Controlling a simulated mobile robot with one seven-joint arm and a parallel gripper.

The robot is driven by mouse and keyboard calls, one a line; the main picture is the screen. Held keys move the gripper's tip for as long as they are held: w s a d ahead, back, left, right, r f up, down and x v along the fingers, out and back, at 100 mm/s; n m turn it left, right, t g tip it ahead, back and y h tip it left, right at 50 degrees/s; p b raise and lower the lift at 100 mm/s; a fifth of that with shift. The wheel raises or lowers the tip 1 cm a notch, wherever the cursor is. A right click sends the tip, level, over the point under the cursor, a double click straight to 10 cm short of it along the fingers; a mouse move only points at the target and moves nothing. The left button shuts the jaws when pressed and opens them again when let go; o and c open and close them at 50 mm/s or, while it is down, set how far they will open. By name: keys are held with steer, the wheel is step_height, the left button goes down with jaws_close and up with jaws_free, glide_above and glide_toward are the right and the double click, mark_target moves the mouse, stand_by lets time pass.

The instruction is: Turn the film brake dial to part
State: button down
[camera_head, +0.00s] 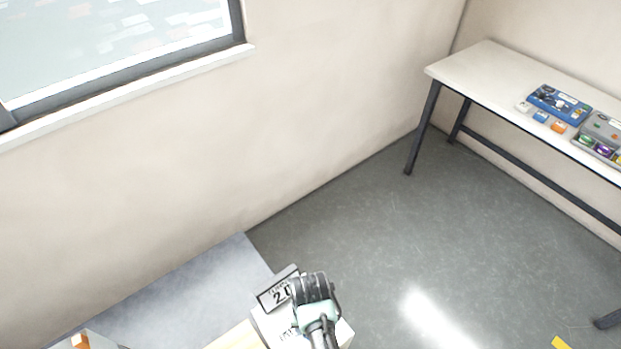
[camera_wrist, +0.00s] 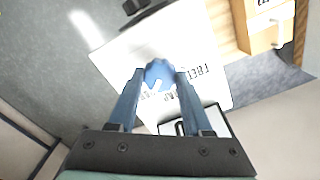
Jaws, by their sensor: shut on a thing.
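The film brake dial (camera_wrist: 160,73) is a blue round knob on a white panel (camera_wrist: 120,48). Black lettering stands on the panel beside the knob, upside down and too small to read surely. My gripper (camera_wrist: 160,78) has its two blue fingers on opposite sides of the knob and is shut on it. In the head view my gripper (camera_head: 312,288) is over the white unit (camera_head: 343,331) at the bottom, and it hides the dial there. Which mark the dial points at cannot be told.
A sign plate (camera_head: 275,290) with partly hidden digits stands right beside my gripper. A wooden piece with an orange-tan block (camera_wrist: 262,25) lies near the panel. A white table (camera_head: 485,68) with blue and grey devices stands far right. Grey floor between is clear.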

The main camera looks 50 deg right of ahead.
steer(key=shift+m, duration=0.9)
steer(key=shift+c, duration=1.6)
jaws_free()
steer(key=shift+r, duration=0.1)
step_height(320, 180, up, 13)
steer(key=b, duration=0.1)
